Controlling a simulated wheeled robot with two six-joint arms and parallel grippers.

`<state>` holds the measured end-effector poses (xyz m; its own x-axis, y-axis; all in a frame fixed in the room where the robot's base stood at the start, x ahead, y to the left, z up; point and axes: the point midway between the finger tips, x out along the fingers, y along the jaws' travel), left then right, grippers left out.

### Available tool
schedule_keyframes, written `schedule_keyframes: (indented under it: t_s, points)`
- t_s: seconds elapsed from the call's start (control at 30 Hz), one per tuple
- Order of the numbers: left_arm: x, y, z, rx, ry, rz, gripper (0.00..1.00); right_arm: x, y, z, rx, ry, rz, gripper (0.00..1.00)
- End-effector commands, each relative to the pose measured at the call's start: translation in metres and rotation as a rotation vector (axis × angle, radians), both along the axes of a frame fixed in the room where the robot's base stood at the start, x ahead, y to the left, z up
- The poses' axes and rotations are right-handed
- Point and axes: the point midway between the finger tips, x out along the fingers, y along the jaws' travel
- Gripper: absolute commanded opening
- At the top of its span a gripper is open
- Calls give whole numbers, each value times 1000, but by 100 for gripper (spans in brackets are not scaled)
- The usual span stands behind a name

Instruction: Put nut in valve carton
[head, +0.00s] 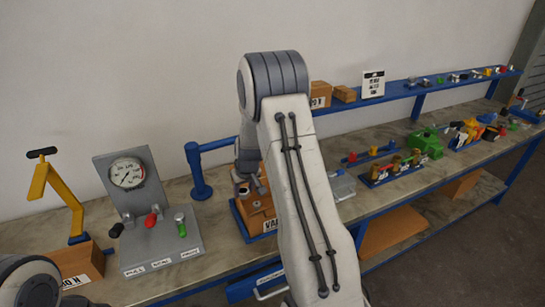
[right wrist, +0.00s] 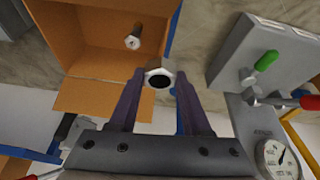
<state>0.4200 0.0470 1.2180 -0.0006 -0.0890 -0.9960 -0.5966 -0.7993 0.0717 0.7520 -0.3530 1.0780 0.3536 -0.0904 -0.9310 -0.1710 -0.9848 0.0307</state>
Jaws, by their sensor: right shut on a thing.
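The nut (right wrist: 160,78), a silver hex piece with a dark hole, is held between the fingertips of my right gripper (right wrist: 162,82) in the right wrist view. The open valve carton (right wrist: 105,98) lies just beyond the fingertips, its flap nearest them. A small silver piece (right wrist: 133,40) shows inside the carton; I cannot tell exactly what it is. In the head view the carton (head: 262,221) stands on the bench, partly behind my right arm. My right gripper (head: 247,188) is above it there, small and partly hidden. My left gripper is out of view.
A grey gauge panel (head: 160,250) with coloured levers stands left of the carton. A blue post (head: 198,175) rises behind. Another carton (head: 80,265) sits at the left. A rack of fittings (head: 390,168) and a green piece (head: 426,142) lie to the right.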

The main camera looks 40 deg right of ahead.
Motion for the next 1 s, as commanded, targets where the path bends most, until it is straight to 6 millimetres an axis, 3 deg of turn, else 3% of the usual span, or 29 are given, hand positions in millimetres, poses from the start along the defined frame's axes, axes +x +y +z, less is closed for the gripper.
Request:
schedule_keyframes:
  t_s: [0.03, 0.1, 0.2, 0.33, 0.57, 1.0]
  points:
    - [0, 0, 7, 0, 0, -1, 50, 8, -30, 11, 1, -6, -28, 0]
    - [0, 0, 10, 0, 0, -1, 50, 14, -61, 21, 8, -9, -45, 0]
    - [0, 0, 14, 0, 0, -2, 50, 19, -95, 32, 17, -15, -59, 0]
    - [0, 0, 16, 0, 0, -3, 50, 21, -121, 42, 24, -22, -66, 0]
    - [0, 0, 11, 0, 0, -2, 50, 22, -129, 37, 28, -25, -64, 0]
    - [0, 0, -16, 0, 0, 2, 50, 23, -127, -10, 26, -26, -63, 0]
